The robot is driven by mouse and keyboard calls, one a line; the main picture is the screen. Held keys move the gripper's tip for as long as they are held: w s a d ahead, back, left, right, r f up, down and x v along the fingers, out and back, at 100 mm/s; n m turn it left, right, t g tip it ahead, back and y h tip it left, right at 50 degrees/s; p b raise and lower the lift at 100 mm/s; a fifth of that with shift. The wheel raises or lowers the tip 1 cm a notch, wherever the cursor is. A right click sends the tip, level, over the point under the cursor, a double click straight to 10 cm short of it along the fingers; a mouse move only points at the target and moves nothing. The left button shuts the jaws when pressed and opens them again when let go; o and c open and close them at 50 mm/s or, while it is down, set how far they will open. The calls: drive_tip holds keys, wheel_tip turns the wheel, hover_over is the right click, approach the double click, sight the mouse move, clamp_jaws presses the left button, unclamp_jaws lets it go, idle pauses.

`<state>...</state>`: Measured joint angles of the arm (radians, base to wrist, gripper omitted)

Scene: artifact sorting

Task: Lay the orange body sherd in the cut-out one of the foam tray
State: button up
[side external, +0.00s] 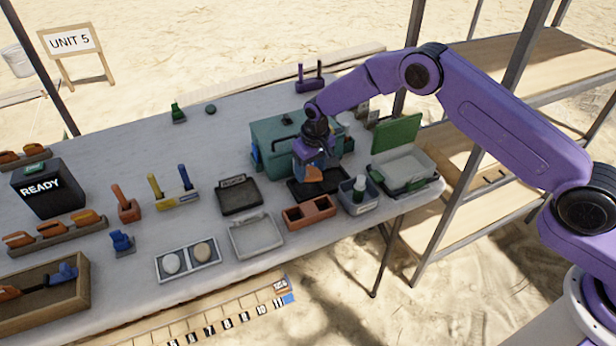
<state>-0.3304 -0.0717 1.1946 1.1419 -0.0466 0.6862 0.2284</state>
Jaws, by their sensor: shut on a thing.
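The orange sherd (313,174) is held at the tips of my gripper (314,166), which points down near the right end of the table. The sherd is above or just at a black tray (302,195), which looks like the foam tray. I cannot tell whether the sherd touches it. My gripper and the sherd cover part of this tray, and its cut-outs are too small and dark to make out.
A teal toolbox (268,135) stands close behind my gripper. An orange-brown compartment box (309,212) is in front, and a grey-blue bin with a bottle (359,195) is at the right. Another dark tray (240,209) and a pale tray (257,237) lie to the left. The table's middle back is mostly clear.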

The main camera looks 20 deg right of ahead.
sight(310, 173)
drive_tip(key=shift+w+a+f, duration=0.2)
drive_tip(key=shift+w+f, duration=0.35)
drive_tip(key=shift+f, duration=1.65)
drive_tip(key=shift+f, duration=0.4)
drive_tip(key=shift+s+f, duration=0.1)
drive_tip(key=shift+f, duration=0.2)
drive_tip(key=o, duration=1.1)
drive_tip(key=shift+o, duration=0.2)
drive_tip(key=shift+d, duration=0.1)
drive_tip(key=shift+r, duration=0.4)
wheel_tip(310, 173, up, 12)
drive_tip(key=s, duration=0.1)
drive_tip(key=shift+s+r, duration=0.15)
drive_tip(key=shift+r, duration=0.1)
